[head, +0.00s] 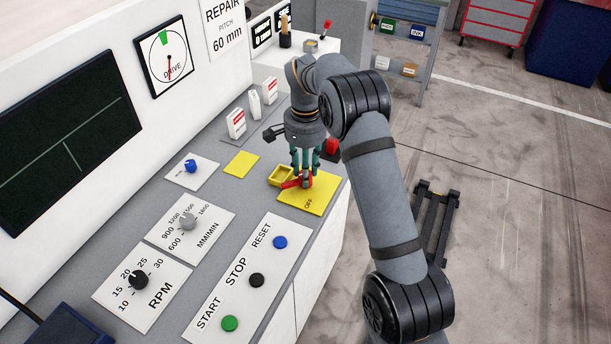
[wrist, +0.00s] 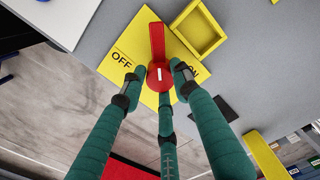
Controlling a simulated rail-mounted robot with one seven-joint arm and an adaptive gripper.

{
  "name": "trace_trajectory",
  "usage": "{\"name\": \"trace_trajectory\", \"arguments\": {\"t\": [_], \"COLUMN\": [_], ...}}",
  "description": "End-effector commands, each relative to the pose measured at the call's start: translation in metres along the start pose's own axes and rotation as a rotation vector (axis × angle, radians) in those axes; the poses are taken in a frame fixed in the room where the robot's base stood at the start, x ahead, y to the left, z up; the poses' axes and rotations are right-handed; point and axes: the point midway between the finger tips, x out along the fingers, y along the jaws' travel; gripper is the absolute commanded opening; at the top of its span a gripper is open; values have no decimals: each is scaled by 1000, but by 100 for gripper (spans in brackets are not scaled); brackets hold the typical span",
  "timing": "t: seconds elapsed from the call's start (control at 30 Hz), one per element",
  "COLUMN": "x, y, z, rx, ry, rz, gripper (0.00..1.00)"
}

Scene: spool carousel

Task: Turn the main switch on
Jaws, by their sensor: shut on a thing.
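The main switch is a red rotary knob with a long handle (head: 292,183) on a yellow plate (head: 318,205). In the wrist view the red handle (wrist: 157,42) points to the top of the picture from its round hub, which bears a white mark. The OFF label is left of the hub; the ON label, right, is partly hidden by a finger. My gripper (head: 305,178) is over the plate. In the wrist view its green fingers (wrist: 160,82) are closed around the red hub. The contact points are partly covered by the fingertips.
A yellow open square box (wrist: 202,28) stands beside the handle, also seen in the head view (head: 281,175). A red button (head: 332,147) is just behind my gripper. Start, stop and reset buttons (head: 256,280) and dials (head: 138,280) lie on the console nearer the camera.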

Motion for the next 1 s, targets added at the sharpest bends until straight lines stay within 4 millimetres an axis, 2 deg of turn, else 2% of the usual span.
{"name": "trace_trajectory", "arguments": {"t": [0.6, 1.0], "x": [2, 1], "y": [-1, -2], "z": [1, 1], "rx": [565, 791], "ry": [-2, -3], "rz": [0, -1], "gripper": [4, 4]}}
